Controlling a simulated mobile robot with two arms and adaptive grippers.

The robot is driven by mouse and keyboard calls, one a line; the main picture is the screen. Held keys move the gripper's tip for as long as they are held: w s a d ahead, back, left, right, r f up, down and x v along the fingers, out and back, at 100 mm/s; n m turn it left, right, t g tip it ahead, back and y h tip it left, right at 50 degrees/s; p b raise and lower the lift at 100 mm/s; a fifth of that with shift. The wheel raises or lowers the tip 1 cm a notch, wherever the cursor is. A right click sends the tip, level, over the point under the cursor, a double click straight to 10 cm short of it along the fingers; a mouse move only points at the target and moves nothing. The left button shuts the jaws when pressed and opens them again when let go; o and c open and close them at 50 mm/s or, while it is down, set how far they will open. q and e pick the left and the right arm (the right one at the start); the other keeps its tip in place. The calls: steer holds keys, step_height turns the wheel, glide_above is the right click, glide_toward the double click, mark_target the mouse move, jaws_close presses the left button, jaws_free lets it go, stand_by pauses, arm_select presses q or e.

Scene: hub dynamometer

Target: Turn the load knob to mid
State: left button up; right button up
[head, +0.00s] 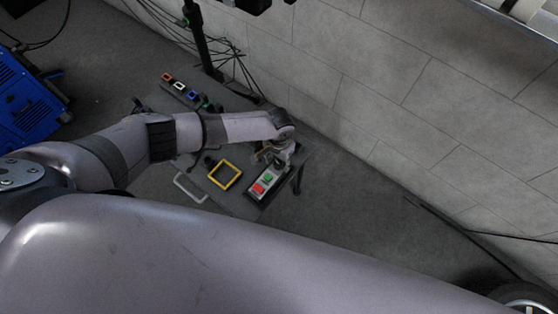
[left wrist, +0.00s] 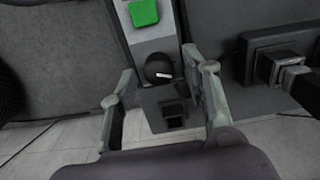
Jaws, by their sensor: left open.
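The load knob (left wrist: 158,66) is a dark round knob with a short white mark, on a grey control box below a green button (left wrist: 143,12) in the left wrist view. The mark lies nearly sideways, on the knob's lower right part. My left gripper (left wrist: 160,64) is open, with one finger on each side of the knob. I cannot tell whether either finger touches it. In the head view my left gripper (head: 271,154) is over the far end of the control box (head: 255,194) and hides the knob. My right gripper is not in view.
The box also has a green button (head: 268,178) and a red button (head: 258,188). A yellow-framed panel (head: 224,174) lies beside it on the dark cart. Coloured connectors (head: 180,87) sit at the cart's far end. A tiled wall (head: 400,90) stands behind.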

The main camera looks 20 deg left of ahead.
arm_select(q)
steer(key=shift+c, duration=0.6)
jaws_close()
